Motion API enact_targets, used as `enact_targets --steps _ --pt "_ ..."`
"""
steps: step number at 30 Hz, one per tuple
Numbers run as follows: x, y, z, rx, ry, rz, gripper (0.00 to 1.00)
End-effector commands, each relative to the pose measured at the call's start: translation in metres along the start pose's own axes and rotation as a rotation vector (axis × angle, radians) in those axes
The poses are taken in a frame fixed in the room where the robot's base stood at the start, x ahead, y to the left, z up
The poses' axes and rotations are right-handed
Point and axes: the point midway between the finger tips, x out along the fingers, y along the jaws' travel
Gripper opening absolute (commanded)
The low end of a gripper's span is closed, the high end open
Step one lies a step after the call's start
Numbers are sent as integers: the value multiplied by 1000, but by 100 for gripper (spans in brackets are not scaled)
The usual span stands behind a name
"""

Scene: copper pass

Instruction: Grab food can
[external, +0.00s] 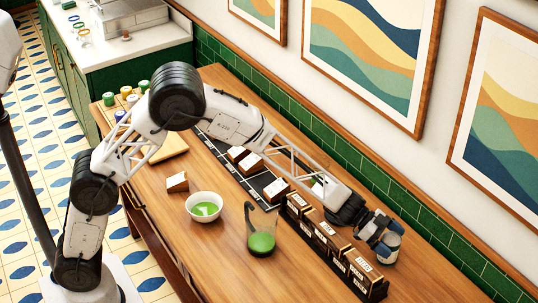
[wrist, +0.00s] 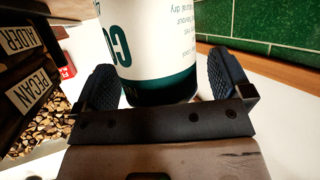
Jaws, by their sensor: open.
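The food can (wrist: 150,45) is white with a dark green band at its base and green lettering. It stands upright close in front of my gripper (wrist: 163,82) in the wrist view. One black ridged finger is on each side of the can, and the jaws are open. I cannot tell whether either finger touches it. In the external view, the can (external: 387,246) is at the right end of the table by the wall, partly covered by my gripper (external: 379,232). The can's top is out of the wrist view.
A row of dark labelled boxes (external: 328,242) is close left of the can; the wrist view shows Alder and Pecan labels (wrist: 28,95). A green-tiled wall (wrist: 265,22) is close on the right. A glass jug (external: 262,240) and white bowl (external: 204,206) stand farther left.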

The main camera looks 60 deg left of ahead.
Motion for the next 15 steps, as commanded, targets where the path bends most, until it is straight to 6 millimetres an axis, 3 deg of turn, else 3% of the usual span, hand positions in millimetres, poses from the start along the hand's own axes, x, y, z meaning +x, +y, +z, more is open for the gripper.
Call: enact_targets --steps 3,15 --pt "0 0 0 0 0 0 96" --pt "0 0 0 0 0 0 34"
